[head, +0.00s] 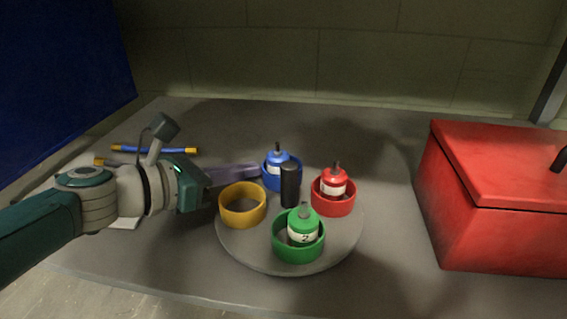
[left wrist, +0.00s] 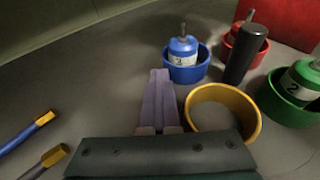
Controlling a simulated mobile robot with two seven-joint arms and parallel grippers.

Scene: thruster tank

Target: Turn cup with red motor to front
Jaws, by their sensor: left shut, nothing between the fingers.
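The red motor (head: 334,183) stands in the red cup (head: 333,206) on the right side of a round grey turntable (head: 262,257). The green motor (head: 303,226), marked 2, is in the green cup (head: 298,252) at the front. The blue motor (head: 277,160) is in the blue cup (head: 281,182) at the back. The yellow cup (head: 242,206) at the left is empty. A black post (head: 290,185) rises in the middle. My left gripper (head: 256,170) is shut and empty, its tips close to the blue cup, behind the yellow cup. In the left wrist view the fingers (left wrist: 159,80) are left of the blue cup (left wrist: 186,70); contact is unclear.
A large red box (head: 500,220) stands at the right of the grey table. Blue and dark rods with yellow ends (head: 155,149) lie at the left behind my arm. A wall closes the back. Free table lies between turntable and box.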

